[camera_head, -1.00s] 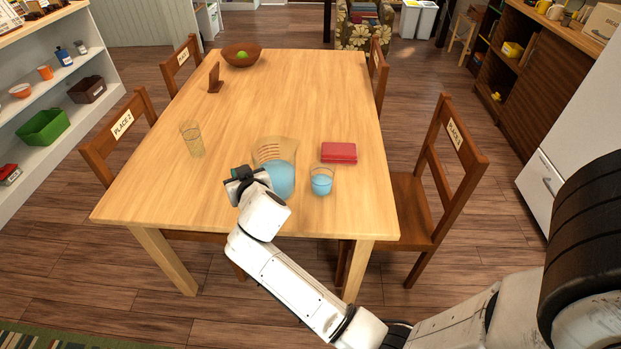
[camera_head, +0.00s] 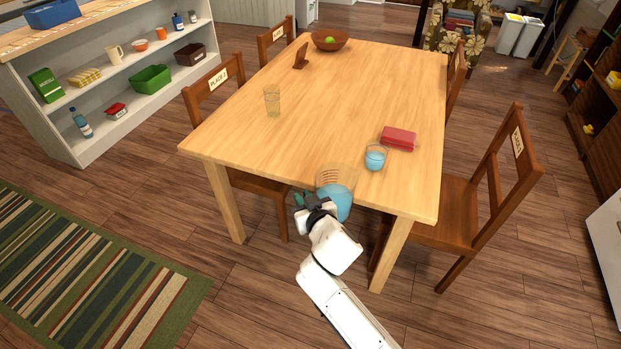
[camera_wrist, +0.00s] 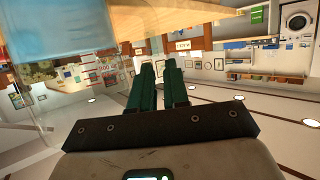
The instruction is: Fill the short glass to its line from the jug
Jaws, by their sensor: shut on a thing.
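My gripper (camera_head: 312,203) is shut on the clear jug (camera_head: 336,186), which holds blue liquid. The jug overlaps the table's near edge in the head view; whether it is clear of the table I cannot tell. In the wrist view the jug's wall and blue liquid (camera_wrist: 70,35) fill the upper left, beside the green fingers (camera_wrist: 156,88); the grip point is not clear. The short glass (camera_head: 376,159) stands upright on the table, right of and beyond the jug, with blue liquid in much of it. Its line is too small to make out.
The wooden table (camera_head: 300,135) also bears a taller, seemingly empty glass (camera_head: 272,101), a red case (camera_head: 398,138) beside the short glass, a brown stand (camera_head: 301,56) and a bowl (camera_head: 330,39). Chairs flank the table. The floor at left has a striped rug (camera_head: 85,270).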

